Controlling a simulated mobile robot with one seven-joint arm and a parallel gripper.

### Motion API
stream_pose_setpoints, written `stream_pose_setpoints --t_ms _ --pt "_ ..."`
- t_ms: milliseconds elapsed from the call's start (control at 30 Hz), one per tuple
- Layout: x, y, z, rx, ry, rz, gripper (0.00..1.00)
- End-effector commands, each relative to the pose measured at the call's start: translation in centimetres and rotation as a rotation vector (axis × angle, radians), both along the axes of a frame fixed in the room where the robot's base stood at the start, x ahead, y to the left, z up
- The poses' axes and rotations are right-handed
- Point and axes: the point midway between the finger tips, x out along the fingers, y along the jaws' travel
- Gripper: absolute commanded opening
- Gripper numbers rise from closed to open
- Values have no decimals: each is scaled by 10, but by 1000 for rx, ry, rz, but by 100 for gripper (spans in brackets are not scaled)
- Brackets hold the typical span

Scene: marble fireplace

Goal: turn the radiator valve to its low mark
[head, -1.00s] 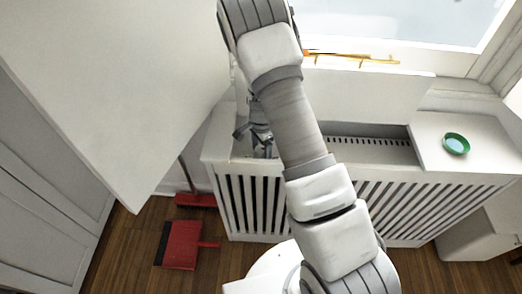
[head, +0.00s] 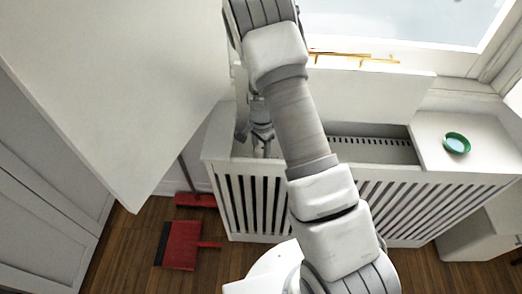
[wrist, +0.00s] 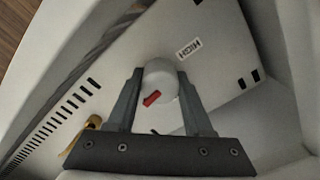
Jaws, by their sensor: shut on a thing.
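The radiator valve is a round white knob (wrist: 160,78) with a red pointer (wrist: 152,98) on its lower-left side in the wrist view. A printed HIGH label (wrist: 188,48) lies on the pale panel to its upper right. My gripper (wrist: 159,74) is shut on the knob, one dark finger on each side. In the head view my gripper (head: 261,135) reaches down into the open left end of the white radiator cover (head: 217,150), and the knob is hidden there.
A raised white lid (head: 390,90) stands behind the opening. A green bowl (head: 457,143) sits on the cover's right end. A red dustpan (head: 180,246) and a red brush (head: 195,200) are on the floor at left. A brass fitting (wrist: 94,122) lies left of my gripper.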

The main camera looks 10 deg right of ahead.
Motion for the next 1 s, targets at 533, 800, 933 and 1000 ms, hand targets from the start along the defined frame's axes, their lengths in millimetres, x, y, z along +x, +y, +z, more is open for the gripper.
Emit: stream_pose_setpoints --t_ms 533,800,933,1000 --pt "0 0 0 1 -1 509 0" --pt "0 0 0 1 0 765 0" --pt "0 0 0 1 -1 890 0" --pt "0 0 0 1 -1 954 0"
